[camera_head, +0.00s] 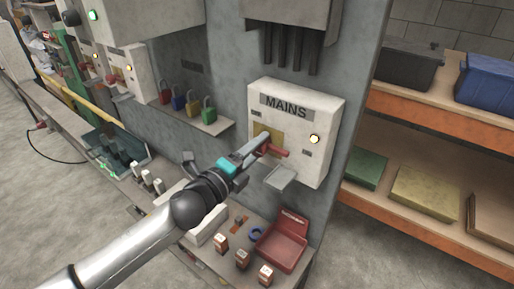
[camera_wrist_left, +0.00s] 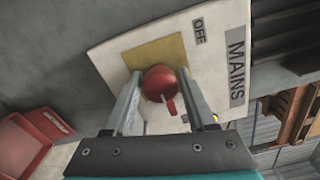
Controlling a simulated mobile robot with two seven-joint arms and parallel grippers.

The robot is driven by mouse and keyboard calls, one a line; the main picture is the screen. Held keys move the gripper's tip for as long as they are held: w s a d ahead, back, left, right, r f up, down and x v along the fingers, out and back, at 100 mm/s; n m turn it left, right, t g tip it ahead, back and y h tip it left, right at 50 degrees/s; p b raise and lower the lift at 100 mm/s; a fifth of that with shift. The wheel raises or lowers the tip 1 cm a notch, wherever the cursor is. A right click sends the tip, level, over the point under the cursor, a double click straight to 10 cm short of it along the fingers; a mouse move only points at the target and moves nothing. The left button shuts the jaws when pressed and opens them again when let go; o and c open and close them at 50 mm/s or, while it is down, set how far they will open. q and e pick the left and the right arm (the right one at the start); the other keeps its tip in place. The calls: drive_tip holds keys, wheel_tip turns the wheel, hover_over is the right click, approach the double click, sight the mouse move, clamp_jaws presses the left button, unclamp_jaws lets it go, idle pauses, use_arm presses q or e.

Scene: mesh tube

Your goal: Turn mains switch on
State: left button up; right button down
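The white mains switch box (camera_head: 325,115), marked MAINS, is on the grey pillar. Its red switch handle (camera_head: 274,151) sticks out in front of a yellow plate (camera_head: 262,131). My left gripper (camera_head: 264,144) is at the handle. In the left wrist view the red handle (camera_wrist_left: 160,82) lies between my two spread fingers, with a narrow gap visible at the left finger; contact on the right is unclear. The OFF label (camera_wrist_left: 199,31) shows on the box face. The box lamp (camera_head: 314,139) glows pale yellow. My right gripper is not in view.
A grey flap (camera_head: 281,177) juts out below the handle. A red tray (camera_head: 281,250) and several small tagged items stand on the bench below. Coloured padlocks (camera_head: 193,106) are on a shelf to the left. Orange-edged shelves (camera_head: 430,115) with bins stand at the right.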

use_arm(q)
drive_tip(key=o, duration=0.3)
drive_tip(key=b+v, duration=0.3)
drive_tip(key=v, duration=1.2)
drive_tip(key=shift+s+a, duration=0.1)
